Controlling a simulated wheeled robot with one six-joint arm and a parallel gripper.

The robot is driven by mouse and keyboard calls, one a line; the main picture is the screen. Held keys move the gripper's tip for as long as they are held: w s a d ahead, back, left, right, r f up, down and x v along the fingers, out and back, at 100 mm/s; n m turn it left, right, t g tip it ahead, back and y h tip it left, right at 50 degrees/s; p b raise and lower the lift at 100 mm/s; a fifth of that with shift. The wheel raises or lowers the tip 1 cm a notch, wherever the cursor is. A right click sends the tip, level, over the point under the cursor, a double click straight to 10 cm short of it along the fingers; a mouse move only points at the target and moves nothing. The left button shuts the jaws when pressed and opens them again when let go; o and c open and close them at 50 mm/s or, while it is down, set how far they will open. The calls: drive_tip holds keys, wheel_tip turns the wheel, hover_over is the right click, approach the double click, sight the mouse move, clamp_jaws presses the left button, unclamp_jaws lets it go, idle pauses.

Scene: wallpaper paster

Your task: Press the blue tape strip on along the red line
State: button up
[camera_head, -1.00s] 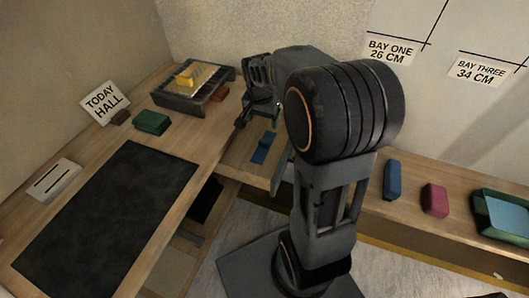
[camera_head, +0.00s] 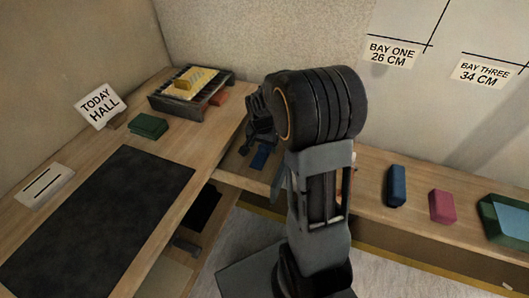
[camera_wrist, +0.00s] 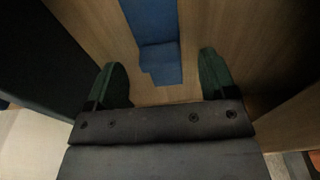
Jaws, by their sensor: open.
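A blue piece that looks like the tape strip (camera_head: 261,157) lies on the wooden bench near the inner corner, partly hidden by my arm. In the wrist view the blue strip (camera_wrist: 149,20) runs away from me and has a blockier blue end (camera_wrist: 161,62) nearest me. My gripper (camera_wrist: 162,78) is open and empty, its two green-dark fingers apart on either side of the blue end. I cannot tell its height above the bench. In the head view my gripper (camera_head: 258,135) is close to the strip, mostly behind my arm. No red line shows in these frames.
A dark mat (camera_head: 100,220), a green block (camera_head: 148,126), a white slotted box (camera_head: 45,186) and a dark tray (camera_head: 190,92) are on the left bench. A blue block (camera_head: 396,186), a pink block (camera_head: 442,206) and a green tray (camera_head: 505,218) are on the right.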

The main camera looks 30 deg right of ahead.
wheel_tip(320, 180, down, 2)
drive_tip(key=shift+w+f, duration=0.1)
drive_tip(key=shift+d, duration=0.1)
drive_tip(key=shift+c, duration=0.3)
drive_tip(key=c, duration=0.9)
